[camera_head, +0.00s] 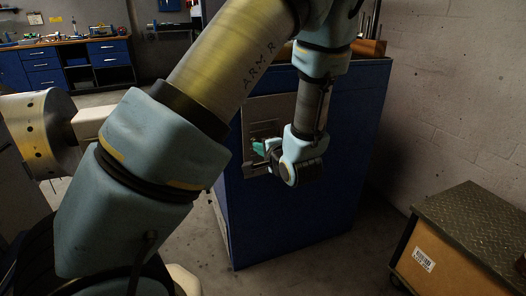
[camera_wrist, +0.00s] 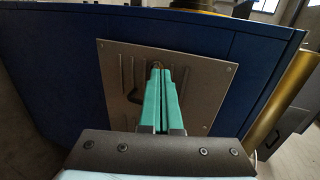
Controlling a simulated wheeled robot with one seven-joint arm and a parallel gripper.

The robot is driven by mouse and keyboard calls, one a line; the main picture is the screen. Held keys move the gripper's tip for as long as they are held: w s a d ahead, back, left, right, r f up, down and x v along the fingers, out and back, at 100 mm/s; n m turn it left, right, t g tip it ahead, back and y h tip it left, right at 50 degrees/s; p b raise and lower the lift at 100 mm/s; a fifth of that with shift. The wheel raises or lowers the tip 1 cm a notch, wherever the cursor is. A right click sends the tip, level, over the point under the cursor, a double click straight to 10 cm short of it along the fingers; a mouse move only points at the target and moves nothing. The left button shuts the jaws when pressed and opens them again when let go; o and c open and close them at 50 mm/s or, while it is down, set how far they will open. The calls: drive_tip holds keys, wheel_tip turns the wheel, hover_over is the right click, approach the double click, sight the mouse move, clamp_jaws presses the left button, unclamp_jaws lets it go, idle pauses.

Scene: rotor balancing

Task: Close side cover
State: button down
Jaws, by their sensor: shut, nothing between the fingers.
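The side cover (camera_wrist: 203,72) is a grey metal plate with pressed slots and a dark handle, on the side of a blue cabinet (camera_wrist: 62,60). It lies roughly flat against the cabinet side in the wrist view; I cannot tell whether it is fully flush. In the head view the cover (camera_head: 264,106) is partly hidden behind my wrist. My gripper (camera_wrist: 158,68) has green fingers, shut together and empty, pointing at the upper middle of the cover. In the head view my gripper (camera_head: 261,147) is close to the plate; contact cannot be told.
A metal-topped box (camera_head: 465,235) stands on the floor at the right, near a pale block wall (camera_head: 455,90). A blue workbench (camera_head: 65,62) with tools is at the far left. Wooden parts (camera_head: 368,47) sit on top of the cabinet. Floor in front of the cabinet looks clear.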

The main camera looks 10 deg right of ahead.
sight(245, 136)
drive_tip(key=x, duration=0.7)
drive_tip(key=shift+w+r, duration=0.25)
drive_tip(key=shift+w, duration=0.15)
drive_tip(key=shift+w+a, duration=0.15)
drive_tip(key=shift+w, duration=0.5)
drive_tip(key=shift+w, duration=0.1)
drive_tip(key=shift+w+a+r+p, duration=0.2)
drive_tip(key=shift+w+p, duration=0.35)
drive_tip(key=shift+w, duration=0.2)
drive_tip(key=shift+w+a, duration=0.1)
drive_tip(key=shift+w, duration=0.2)
